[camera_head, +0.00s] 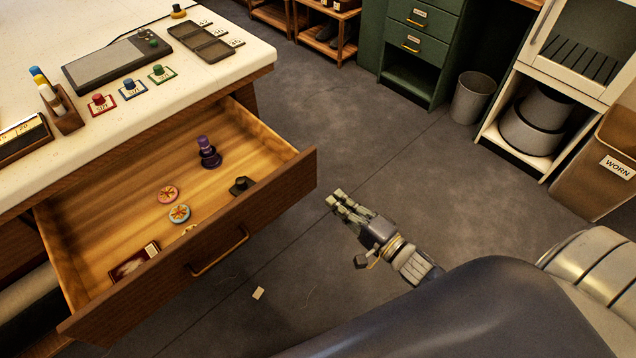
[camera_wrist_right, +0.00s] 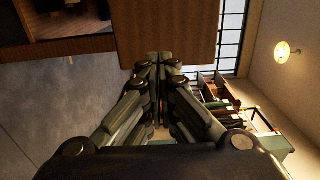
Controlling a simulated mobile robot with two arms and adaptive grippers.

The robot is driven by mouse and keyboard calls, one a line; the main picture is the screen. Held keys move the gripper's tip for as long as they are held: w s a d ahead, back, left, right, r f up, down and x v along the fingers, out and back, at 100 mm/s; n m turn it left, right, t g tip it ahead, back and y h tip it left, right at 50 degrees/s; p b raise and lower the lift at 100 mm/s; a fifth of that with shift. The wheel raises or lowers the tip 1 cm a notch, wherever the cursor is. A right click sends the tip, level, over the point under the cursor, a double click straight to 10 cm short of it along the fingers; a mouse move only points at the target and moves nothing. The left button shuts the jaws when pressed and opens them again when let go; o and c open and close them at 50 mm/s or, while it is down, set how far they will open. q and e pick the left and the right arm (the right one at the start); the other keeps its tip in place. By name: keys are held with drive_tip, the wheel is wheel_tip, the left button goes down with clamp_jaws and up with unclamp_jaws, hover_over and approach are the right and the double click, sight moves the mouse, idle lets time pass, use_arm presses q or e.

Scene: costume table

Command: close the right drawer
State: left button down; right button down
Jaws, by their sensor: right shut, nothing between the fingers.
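The wooden drawer (camera_head: 214,258) is pulled far out of the white-topped table in the head view. Its front has a brass handle (camera_head: 219,252). Inside lie a purple spool-like item (camera_head: 208,152), a dark stamp-like item (camera_head: 241,186), two round badges (camera_head: 179,213) and a small framed card (camera_head: 134,262). My right gripper (camera_head: 335,199) is shut and empty, just right of the drawer front's far end and apart from it in the head view. In the right wrist view its fingers (camera_wrist_right: 160,60) are together, with a brown wooden panel beyond them. My left gripper is not in view.
The tabletop (camera_head: 120,140) holds a dark tray device (camera_head: 117,65), several colored stamps and a pen holder (camera_head: 62,113). A green cabinet (camera_head: 415,40), a bin (camera_head: 472,98) and a WORN box (camera_head: 605,160) stand beyond.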

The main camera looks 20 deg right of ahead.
sight(310, 178)
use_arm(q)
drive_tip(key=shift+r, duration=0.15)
use_arm(e)
drive_tip(key=x, duration=0.7)
drive_tip(key=shift+w+a, duration=0.1)
drive_tip(key=shift+w, duration=0.15)
